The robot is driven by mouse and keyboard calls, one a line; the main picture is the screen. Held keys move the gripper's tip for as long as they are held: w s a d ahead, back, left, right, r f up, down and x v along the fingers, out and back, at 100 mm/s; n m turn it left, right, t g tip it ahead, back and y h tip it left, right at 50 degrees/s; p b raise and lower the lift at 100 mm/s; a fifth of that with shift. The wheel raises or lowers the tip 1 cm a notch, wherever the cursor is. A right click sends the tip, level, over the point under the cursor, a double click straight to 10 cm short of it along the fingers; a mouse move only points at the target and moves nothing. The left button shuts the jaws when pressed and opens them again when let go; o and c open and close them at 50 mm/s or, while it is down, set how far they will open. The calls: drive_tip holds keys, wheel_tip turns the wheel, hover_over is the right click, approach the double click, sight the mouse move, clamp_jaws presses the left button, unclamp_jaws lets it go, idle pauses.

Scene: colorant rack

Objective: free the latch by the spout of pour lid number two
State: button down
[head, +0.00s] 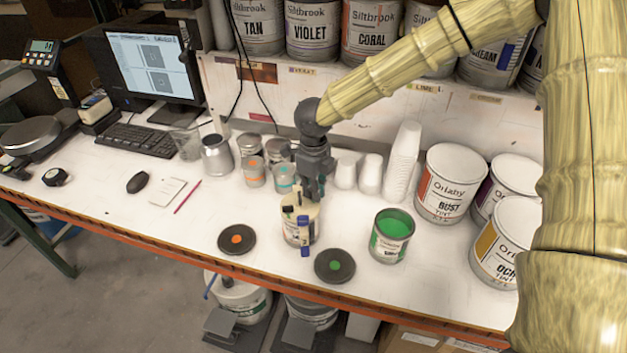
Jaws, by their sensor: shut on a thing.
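A small can (290,236) stands near the front middle of the bench in the head view. It wears a cream pour lid (308,208) with dark blue parts, and a blue and cream piece (304,238) stands up at its front. I cannot tell the spout from the latch at this size, and no lid number is readable. My gripper (314,194) points down onto the top of this lid from behind. It is shut on a part of the lid, but the fingers hide which part.
Two dark round discs, one with an orange dot (236,239) and one with a green dot (334,265), lie in front. An open can of green paint (391,236) stands to the right. Cups (403,160) and larger tint cans (450,185) stand behind.

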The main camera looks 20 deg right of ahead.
drive_tip(key=n+p, duration=0.1)
drive_tip(key=n, duration=0.2)
drive_tip(key=shift+w+d+n, duration=0.1)
drive_tip(key=shift+n, duration=1.5)
drive_tip(key=c, duration=1.9)
unclamp_jaws()
drive_tip(key=shift+o, duration=0.2)
drive_tip(key=shift+r, duration=0.1)
wheel_tip(320, 180, up, 12)
drive_tip(key=shift+f, duration=0.2)
